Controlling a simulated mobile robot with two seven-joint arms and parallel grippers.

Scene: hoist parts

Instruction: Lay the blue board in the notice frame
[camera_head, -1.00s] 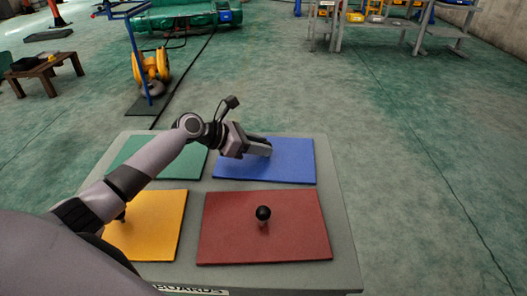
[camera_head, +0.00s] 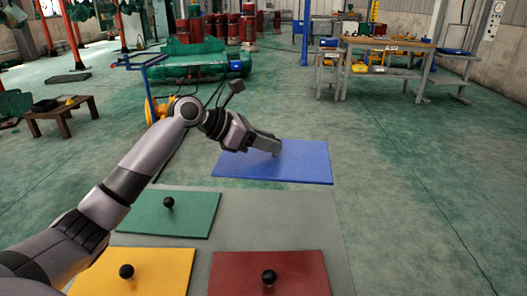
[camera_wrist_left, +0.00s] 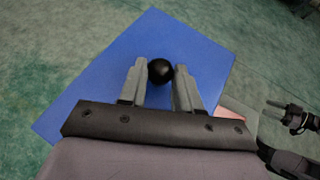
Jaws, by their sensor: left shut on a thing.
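The blue board (camera_head: 290,170) is a flat rectangle held roughly level, in the air beyond the far edge of the grey table. My left gripper (camera_head: 266,147) is shut on the board's black knob, which shows between the fingers in the left wrist view (camera_wrist_left: 160,71). In the head view the gripper mostly hides that knob. I cannot make out the notice frame in either view.
The grey table (camera_head: 335,235) carries a green board (camera_head: 190,222), a yellow board (camera_head: 165,270) and a red board (camera_head: 300,275), each with a black knob. A workbench (camera_head: 385,42) stands at the back right, a low brown table (camera_head: 60,108) at the left.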

